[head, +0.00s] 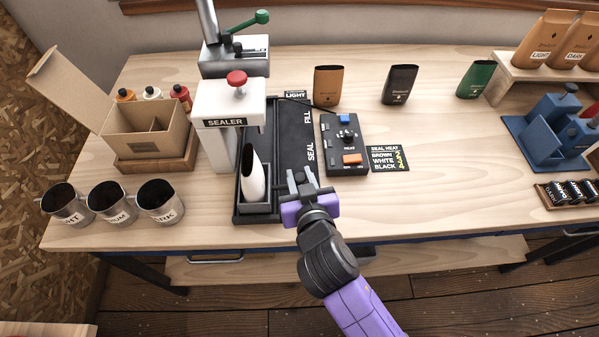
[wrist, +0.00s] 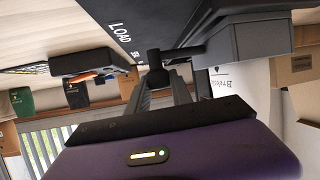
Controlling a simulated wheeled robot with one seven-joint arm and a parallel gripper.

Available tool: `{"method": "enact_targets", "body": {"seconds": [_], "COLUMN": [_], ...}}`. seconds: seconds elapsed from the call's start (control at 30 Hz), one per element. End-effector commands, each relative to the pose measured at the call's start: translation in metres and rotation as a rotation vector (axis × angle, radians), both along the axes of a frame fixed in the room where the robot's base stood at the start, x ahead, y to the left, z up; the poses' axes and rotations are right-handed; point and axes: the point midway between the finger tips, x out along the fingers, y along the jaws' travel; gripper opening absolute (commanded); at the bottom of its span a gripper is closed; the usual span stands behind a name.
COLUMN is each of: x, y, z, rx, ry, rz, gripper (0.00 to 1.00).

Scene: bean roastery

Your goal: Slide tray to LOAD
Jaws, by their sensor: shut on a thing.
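The dark tray (head: 257,208) sits at the front end of the black track (head: 290,135). A white bag (head: 254,178) stands in it, open at the top. My gripper (head: 298,181) is to the right of the tray, shut on its dark knobbed handle (wrist: 158,62). The track carries the marks FILL and SEAL in the head view. In the wrist view the LOAD mark (wrist: 120,28) lies close to the handle. My gripper hides this mark in the head view. The tray's block (wrist: 258,42) also shows in the wrist view.
The white sealer (head: 228,105) stands behind and left of the tray. A control box (head: 345,158) lies right of the track. Three metal cups (head: 160,202) and an open carton (head: 150,125) are to the left.

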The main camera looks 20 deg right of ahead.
Motion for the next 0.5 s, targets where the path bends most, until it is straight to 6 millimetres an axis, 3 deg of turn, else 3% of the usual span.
{"method": "enact_targets", "body": {"seconds": [0.27, 0.3, 0.4, 0.5], "x": [-0.0030, -0.0031, -0.0026, -0.0022], "y": [0.0014, 0.0015, 0.0013, 0.0012], "z": [-0.0025, -0.0025, -0.0021, -0.0018], "rx": [-0.001, -0.001, 0.000, 0.000], "ry": [0.008, 0.008, 0.007, 0.006], "rz": [0.002, 0.002, 0.001, 0.001], "gripper": [0.00, 0.32, 0.48, 0.48]}}
